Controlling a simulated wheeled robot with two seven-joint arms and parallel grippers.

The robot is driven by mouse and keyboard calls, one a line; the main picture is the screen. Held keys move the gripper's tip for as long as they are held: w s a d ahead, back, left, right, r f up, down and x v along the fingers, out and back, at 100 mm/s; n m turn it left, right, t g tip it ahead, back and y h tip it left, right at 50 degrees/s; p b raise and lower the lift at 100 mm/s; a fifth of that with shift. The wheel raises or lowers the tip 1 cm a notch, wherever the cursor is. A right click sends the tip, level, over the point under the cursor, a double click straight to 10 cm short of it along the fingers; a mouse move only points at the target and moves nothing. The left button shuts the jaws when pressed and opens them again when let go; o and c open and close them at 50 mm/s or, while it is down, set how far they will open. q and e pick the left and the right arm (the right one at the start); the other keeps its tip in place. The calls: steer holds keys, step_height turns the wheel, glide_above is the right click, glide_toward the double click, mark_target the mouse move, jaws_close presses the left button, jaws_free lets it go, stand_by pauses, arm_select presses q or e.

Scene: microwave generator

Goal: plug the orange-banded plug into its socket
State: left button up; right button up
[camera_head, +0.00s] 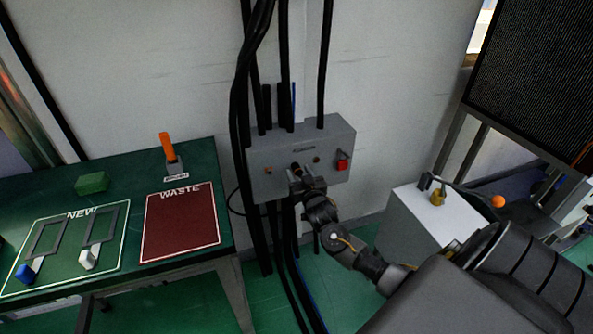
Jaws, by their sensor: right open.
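A grey control box (330,138) is fixed at the wall, with a red switch (342,165) and several small round fittings on its front. My right gripper (300,178) is open at the front of the box, by a dark round fitting (296,166) at its middle; I cannot tell if they touch. The gripper hides part of the box's lower front. I cannot make out an orange-banded plug or its socket for certain; anything between the fingers is too small to tell. My left gripper is out of view.
Thick black cables (240,90) run down the wall past the box. A green table (125,165) at left bears a NEW area, a red WASTE mat (180,238) and an orange-handled thing (167,147). A white cabinet (405,225) and an orange ball (498,201) are at right.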

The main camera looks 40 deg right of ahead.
stand_by(0.5)
jaws_close()
stand_by(0.3)
steer(key=shift+s+p, duration=0.1)
steer(key=shift+p, duration=0.25)
steer(key=shift+p+v, duration=1.75)
steer(key=shift+v, duration=1.2)
